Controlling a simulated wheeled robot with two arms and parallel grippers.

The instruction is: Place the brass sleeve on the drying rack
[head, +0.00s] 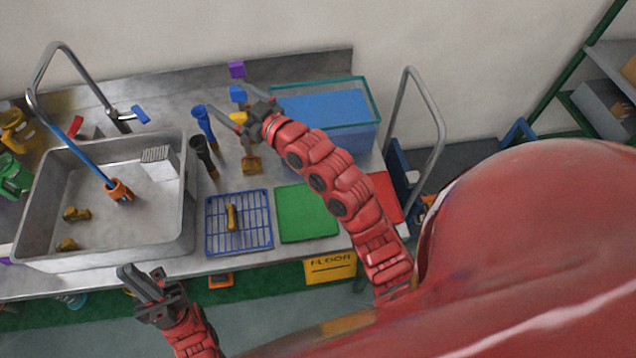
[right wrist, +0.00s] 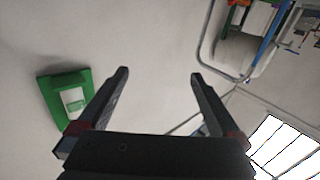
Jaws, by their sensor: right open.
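A small upright-looking brass piece (head: 232,217) lies on the blue wire drying rack (head: 208,236) in the head view; it looks like a sleeve. Two other brass pieces lie in the sink, one (head: 76,214) at mid left and one (head: 67,245) near the front. My right gripper (head: 228,104) is open and empty, above the back of the counter, beyond the rack. The right wrist view shows its two fingers apart with nothing between them. My left gripper (head: 140,274) is in front of the sink's front edge; its finger gap is unclear and no held object shows.
The metal sink (head: 187,195) holds a blue-handled brush (head: 120,190) and a white block. Blue and black bottles (head: 204,150) stand right of it. A brass-yellow item (head: 251,165) sits behind the rack. A green mat (head: 305,215) and a clear blue tank (head: 325,108) are to the right.

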